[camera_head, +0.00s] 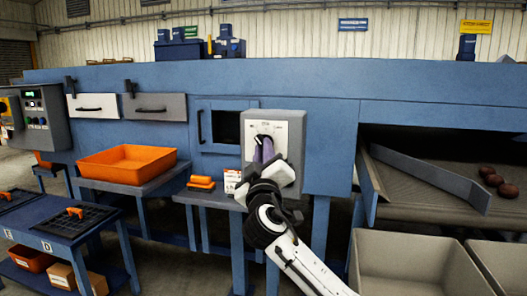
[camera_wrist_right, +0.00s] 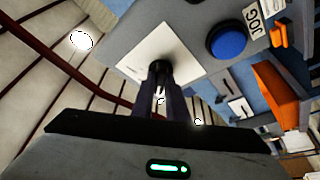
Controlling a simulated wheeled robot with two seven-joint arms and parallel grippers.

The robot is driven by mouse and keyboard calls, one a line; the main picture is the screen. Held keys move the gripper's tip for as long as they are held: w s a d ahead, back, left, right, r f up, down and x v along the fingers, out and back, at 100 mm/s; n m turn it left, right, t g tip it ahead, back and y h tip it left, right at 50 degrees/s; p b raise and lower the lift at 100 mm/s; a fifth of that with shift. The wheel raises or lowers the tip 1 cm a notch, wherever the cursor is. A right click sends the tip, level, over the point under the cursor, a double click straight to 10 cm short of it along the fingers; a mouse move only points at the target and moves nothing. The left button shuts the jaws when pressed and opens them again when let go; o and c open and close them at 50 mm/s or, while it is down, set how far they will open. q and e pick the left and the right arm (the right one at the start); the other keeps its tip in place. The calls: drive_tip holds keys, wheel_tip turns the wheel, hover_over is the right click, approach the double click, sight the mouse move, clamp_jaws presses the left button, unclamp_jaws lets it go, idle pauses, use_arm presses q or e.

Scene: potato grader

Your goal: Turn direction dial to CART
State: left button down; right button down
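The direction dial sits on a white plate (camera_head: 283,131) on the front of a grey control box (camera_head: 297,155). In the right wrist view the dial is a dark knob (camera_wrist_right: 162,68) against the white plate (camera_wrist_right: 150,52). My right gripper (camera_head: 263,148) reaches up to the plate, its two fingers close together at the dial. In the wrist view the fingers (camera_wrist_right: 160,85) lie on either side of the knob and appear shut on it. They hide most of the knob, and its pointed setting and the plate's lettering cannot be read. My left gripper is not in view.
A blue button (camera_wrist_right: 227,40) marked JOG is beside the plate in the wrist view. An orange tray (camera_head: 128,163) stands on a table to the left. A conveyor with dark potatoes (camera_head: 491,179) and grey bins (camera_head: 415,262) are at the right.

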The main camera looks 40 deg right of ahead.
drive_tip(key=m+g+h+b, duration=0.2)
drive_tip(key=m+b, duration=0.4)
drive_tip(key=b, duration=0.1)
drive_tip(key=m+g+h+b, duration=0.2)
drive_tip(key=m+b, duration=0.5)
drive_tip(key=w+a+m+g+h+b, duration=0.1)
drive_tip(key=m+g+h+b, duration=0.1)
drive_tip(key=m+b, duration=0.5)
drive_tip(key=shift+g+h, duration=0.4)
drive_tip(key=shift+g, duration=0.1)
drive_tip(key=shift+m+g, duration=0.6)
drive_tip(key=shift+m, duration=0.6)
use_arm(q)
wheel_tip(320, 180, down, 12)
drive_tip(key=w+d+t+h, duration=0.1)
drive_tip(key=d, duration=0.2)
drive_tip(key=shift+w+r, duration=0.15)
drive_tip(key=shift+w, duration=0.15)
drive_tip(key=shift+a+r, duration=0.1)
use_arm(e)
drive_tip(key=shift+m, duration=0.3)
